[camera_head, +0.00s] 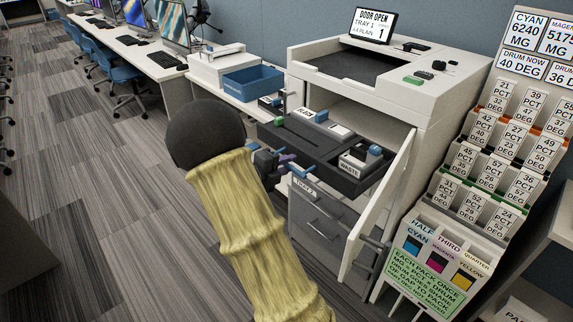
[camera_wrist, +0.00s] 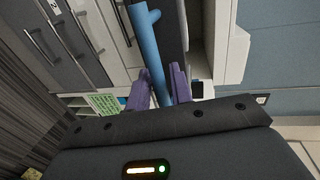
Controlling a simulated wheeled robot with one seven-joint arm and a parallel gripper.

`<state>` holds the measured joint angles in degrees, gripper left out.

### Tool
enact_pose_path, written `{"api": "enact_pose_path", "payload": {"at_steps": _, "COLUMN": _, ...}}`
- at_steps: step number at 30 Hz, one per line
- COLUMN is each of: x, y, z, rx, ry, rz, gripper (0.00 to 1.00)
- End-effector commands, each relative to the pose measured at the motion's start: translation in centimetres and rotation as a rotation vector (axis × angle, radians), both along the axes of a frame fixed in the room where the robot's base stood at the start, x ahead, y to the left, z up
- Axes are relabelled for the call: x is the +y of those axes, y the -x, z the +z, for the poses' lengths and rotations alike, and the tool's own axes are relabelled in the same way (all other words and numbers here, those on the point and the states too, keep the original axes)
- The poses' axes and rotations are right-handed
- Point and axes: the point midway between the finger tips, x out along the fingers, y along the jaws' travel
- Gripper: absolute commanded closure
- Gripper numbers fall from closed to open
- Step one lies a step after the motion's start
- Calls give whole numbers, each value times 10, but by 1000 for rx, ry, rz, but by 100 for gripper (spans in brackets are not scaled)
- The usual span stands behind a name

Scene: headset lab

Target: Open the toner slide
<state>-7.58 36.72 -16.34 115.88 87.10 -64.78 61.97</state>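The toner slide (camera_head: 340,178) is a dark tray that stands out of the front of the white printer (camera_head: 440,95). It carries a box marked WASTE (camera_head: 353,163) and other small parts with blue tops. A blue handle (camera_head: 301,172) is at its front edge. My gripper (camera_head: 268,162) is at this front edge, partly hidden behind my arm. In the wrist view, its purple fingers (camera_wrist: 160,88) stand on both sides of the blue bar of the handle (camera_wrist: 150,45) and look closed on it. The exact contact is hard to see.
The printer's white front door (camera_head: 382,205) stands open to the right of the slide. Grey paper drawers (camera_head: 318,222) are below. A blue bin (camera_head: 253,81) stands on the bench to the left. A rack of labelled packs (camera_head: 490,165) stands at the right. Carpet at the left is clear.

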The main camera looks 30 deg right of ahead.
Motion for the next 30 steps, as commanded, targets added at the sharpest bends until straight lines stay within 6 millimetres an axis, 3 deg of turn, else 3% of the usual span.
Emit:
{"api": "enact_pose_path", "payload": {"at_steps": 14, "x": 8, "y": 1, "z": 2, "rx": 1, "ry": 0, "rz": 2, "gripper": 69}}
{"api": "enact_pose_path", "payload": {"at_steps": 20, "x": 38, "y": 5, "z": 8, "rx": -1, "ry": -1, "rz": 5, "gripper": 69}}
{"api": "enact_pose_path", "payload": {"at_steps": 30, "x": 104, "y": 15, "z": 21, "rx": -1, "ry": 0, "rz": 5, "gripper": 69}}
